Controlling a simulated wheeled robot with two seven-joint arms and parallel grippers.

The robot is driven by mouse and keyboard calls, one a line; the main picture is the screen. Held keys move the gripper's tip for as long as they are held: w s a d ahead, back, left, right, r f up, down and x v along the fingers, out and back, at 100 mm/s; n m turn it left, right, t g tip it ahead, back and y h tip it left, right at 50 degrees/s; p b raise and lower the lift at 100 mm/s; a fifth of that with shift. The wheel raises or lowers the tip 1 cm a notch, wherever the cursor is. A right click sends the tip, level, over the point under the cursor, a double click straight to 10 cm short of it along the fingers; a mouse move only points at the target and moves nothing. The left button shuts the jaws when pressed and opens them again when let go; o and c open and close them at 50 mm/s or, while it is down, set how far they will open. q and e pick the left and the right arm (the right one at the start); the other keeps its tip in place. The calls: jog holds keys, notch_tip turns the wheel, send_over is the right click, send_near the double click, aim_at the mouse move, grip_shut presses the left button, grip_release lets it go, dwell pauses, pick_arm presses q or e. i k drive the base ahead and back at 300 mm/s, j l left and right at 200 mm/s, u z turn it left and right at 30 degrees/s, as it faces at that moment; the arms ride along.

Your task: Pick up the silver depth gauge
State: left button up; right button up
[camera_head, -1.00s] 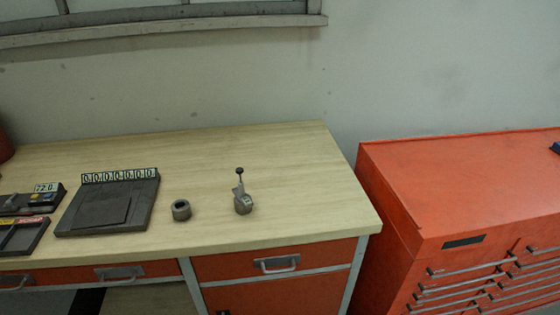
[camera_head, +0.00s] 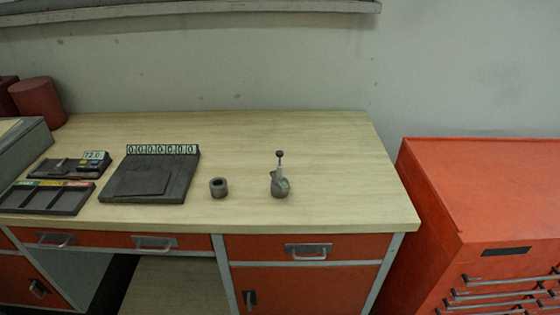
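A small silver-grey device with an upright stem and a dark ball on top (camera_head: 280,178) stands on the wooden workbench (camera_head: 330,150), right of the middle. A dark flat plate with a digit display (camera_head: 150,178) lies further left. A small dark unit with a "72.0" style display (camera_head: 70,165) lies at the left. I cannot make out for certain which thing is the silver depth gauge. Neither of my grippers is in view.
A dark tray with coloured labels (camera_head: 45,198) lies at the bench's left front. A grey box (camera_head: 25,150) and a red cylinder (camera_head: 38,101) are at the far left. A red tool cabinet (camera_head: 470,190) stands to the right. The bench's back and right are clear.

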aim_at(276, 175)
jog(key=z, duration=1.55)
jog(key=k+j, duration=0.25)
jog(key=k, duration=0.25)
jog(key=k+j, duration=0.25)
jog(key=k, duration=0.2)
